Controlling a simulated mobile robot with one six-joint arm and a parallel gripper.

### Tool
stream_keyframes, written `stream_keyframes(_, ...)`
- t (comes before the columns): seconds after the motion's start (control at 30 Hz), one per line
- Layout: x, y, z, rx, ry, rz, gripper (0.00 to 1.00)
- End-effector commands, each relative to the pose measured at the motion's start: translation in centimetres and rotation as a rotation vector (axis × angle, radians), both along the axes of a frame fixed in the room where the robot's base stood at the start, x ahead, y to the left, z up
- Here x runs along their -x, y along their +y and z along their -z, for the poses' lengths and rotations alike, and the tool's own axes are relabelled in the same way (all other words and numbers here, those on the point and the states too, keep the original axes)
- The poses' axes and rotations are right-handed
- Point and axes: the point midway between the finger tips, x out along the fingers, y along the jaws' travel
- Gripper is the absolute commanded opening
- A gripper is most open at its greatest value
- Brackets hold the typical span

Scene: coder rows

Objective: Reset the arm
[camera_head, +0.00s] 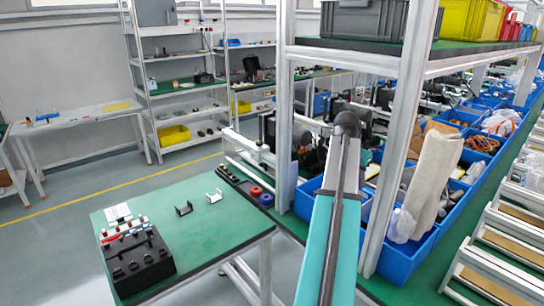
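A long grey and turquoise link runs up from the bottom edge, right of the middle, in the head view. It narrows to a dark rounded end beside a white post and looks like part of my own arm. No gripper fingers show, so I cannot see whether my gripper holds anything. The link stands in front of the shelf rack and hides part of the blue bins behind it.
A green-topped table (215,235) at the lower left bears a black block with knobs (137,262) and two small brackets. White rack posts (399,140) and blue bins (405,255) crowd the right. Grey floor (60,250) is clear at left.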

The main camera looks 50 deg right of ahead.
Motion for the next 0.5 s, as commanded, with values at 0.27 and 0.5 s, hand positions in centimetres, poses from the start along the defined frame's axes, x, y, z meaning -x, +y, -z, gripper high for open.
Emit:
stream_keyframes(0.27, -1.6, 0.9, 2.1, -0.019, 0.009, -0.037, 0.28)
stream_keyframes(0.5, -6.9, 4.7, 8.6, -0.082, 0.038, -0.168, 0.28)
